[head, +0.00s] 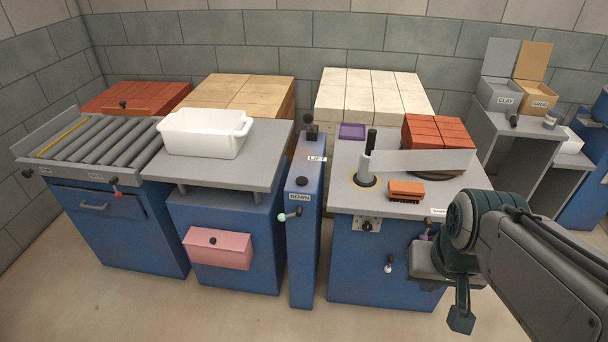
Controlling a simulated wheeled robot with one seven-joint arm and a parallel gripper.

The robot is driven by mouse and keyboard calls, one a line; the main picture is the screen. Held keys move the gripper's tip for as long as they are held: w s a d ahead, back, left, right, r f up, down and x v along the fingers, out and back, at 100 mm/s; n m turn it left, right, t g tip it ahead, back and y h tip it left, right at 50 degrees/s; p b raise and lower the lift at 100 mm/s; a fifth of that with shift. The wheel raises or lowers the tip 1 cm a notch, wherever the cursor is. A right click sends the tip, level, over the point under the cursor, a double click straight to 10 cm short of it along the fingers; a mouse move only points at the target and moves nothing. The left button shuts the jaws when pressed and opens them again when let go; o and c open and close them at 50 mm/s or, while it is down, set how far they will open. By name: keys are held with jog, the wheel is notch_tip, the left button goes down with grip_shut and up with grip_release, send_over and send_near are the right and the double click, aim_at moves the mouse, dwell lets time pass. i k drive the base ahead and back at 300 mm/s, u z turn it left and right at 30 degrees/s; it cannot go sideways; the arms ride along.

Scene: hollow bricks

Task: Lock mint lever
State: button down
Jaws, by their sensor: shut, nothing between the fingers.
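The mint lever (284,216) has a pale mint knob on a short metal arm and sits on the front of the narrow blue column (304,260). Its knob points left, with its pivot to the right. A "DOWN" label and a dark round knob (301,181) are above it on the column's sloped top. My gripper (461,319) is at the lower right, pointing down in front of the right blue cabinet. It is shut and empty, well to the right of the lever and apart from it.
The right cabinet (362,262) carries a white-knobbed lever (388,267), an orange brush (406,190) and stacked red bricks (437,131). At left are a white tub (203,133), a pink drawer (218,248) and a roller conveyor (97,142). The floor before the column is clear.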

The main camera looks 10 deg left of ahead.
aim_at(282, 218)
jog(key=u, duration=0.45)
jog(key=i, duration=0.95)
jog(key=u, duration=0.8)
